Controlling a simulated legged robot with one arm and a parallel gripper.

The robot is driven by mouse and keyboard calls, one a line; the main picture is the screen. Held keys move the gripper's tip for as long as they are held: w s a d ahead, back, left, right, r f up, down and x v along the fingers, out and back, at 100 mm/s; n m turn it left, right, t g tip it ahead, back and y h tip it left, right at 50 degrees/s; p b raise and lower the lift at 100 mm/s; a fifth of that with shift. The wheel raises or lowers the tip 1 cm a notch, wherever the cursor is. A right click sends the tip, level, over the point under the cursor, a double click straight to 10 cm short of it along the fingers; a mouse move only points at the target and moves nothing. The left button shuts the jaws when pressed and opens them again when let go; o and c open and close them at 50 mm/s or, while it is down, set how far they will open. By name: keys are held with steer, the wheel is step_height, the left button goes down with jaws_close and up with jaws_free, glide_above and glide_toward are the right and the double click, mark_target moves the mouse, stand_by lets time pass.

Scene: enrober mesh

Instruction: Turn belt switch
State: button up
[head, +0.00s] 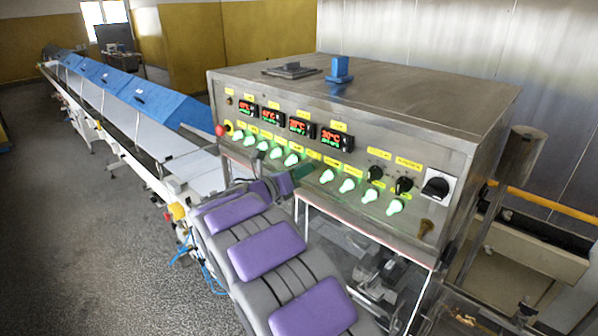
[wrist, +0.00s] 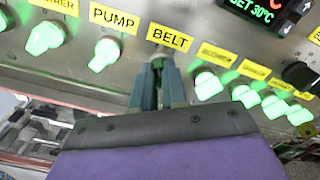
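The belt switch is hidden behind my gripper; its yellow BELT label (wrist: 170,38) shows just above the fingertips in the wrist view. My gripper (wrist: 157,72) has its two blue-grey fingers at the panel below that label, a narrow dark gap between them. Whether they touch or hold the switch cannot be seen. In the head view my gripper (head: 303,172) reaches the lower row of green-lit switches on the steel control box (head: 400,120), covering one place in the row.
The lit pump switch (wrist: 104,54) is close on the left, another lit switch (wrist: 207,85) close on the right. A red button (head: 220,130) sits at the panel's left end. A conveyor (head: 150,125) with blue covers runs back left. A blue block (head: 341,69) stands on the box.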

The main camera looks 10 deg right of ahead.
steer(key=shift+d+f, duration=0.1)
steer(key=shift+d, duration=0.05)
jaws_close()
